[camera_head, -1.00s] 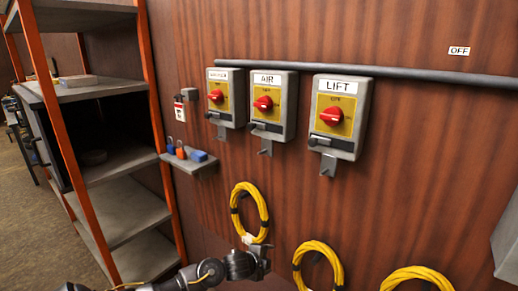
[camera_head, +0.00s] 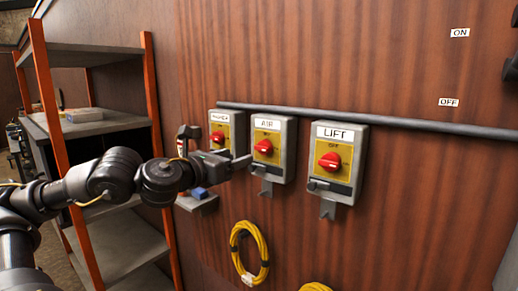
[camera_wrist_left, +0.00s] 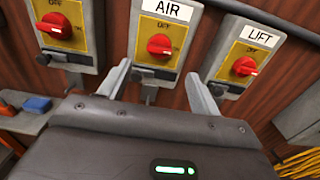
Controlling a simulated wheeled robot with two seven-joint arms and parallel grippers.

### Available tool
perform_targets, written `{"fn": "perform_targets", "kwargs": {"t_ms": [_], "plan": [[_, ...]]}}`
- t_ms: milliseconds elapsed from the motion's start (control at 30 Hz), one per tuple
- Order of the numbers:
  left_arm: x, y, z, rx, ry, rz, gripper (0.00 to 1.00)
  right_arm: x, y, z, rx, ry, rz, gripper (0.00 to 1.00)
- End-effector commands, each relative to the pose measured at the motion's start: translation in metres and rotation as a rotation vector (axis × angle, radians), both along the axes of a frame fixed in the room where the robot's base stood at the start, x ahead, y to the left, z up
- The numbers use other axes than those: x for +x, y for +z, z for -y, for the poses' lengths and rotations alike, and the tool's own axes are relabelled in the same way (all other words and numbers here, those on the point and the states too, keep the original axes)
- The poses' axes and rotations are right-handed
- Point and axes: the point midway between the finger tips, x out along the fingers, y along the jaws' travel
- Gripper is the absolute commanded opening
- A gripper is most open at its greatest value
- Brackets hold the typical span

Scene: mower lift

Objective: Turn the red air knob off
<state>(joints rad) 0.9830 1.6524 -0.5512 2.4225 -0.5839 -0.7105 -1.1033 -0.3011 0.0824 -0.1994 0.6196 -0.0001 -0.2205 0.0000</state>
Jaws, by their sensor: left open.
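The AIR switch box (camera_head: 281,173) is on the wood wall, between two similar boxes. Its red air knob (camera_head: 263,146) sits on a yellow plate and also shows in the left wrist view (camera_wrist_left: 160,45). My left gripper (camera_head: 240,160) is just left of the AIR box in the head view. In the left wrist view its two fingers (camera_wrist_left: 160,82) are spread apart with nothing between them, and the air knob appears beyond the gap. The gripper does not appear to touch the knob. My right gripper is not in view.
The LIFT box (camera_head: 334,183) is to the right, and another red-knob box (camera_head: 219,118) is to the left. A small wall shelf (camera_head: 197,203) holds a blue item. A conduit (camera_head: 400,124) runs above the boxes. Yellow coils (camera_head: 239,262) hang below. An orange-post shelf rack (camera_head: 117,238) stands left.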

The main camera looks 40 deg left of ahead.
Motion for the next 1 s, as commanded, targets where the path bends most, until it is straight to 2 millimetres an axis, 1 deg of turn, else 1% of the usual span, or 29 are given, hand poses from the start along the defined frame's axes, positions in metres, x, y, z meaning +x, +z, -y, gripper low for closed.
{"fn": "perform_targets", "kwargs": {"t_ms": [67,167,400,600,700,800,1000], "plan": [[0.004,0.001,0.0,-0.004,-0.001,0.0,0.63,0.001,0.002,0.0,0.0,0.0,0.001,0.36],[0.016,0.002,0.0,-0.008,-0.001,0.001,0.63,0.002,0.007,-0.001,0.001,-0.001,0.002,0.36],[0.06,0.002,-0.001,-0.011,-0.001,-0.001,0.63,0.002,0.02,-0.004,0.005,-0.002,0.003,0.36],[0.092,0.002,-0.002,-0.01,0.0,0.0,0.63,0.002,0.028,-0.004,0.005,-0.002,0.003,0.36],[0.101,0.001,-0.002,-0.009,0.0,0.0,0.63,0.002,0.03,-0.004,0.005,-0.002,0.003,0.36],[0.106,0.001,-0.003,-0.007,0.001,0.0,0.63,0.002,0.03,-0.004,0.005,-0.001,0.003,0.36],[0.108,0.0,-0.003,-0.006,0.001,0.001,0.63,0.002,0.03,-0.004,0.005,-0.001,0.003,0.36]]}}
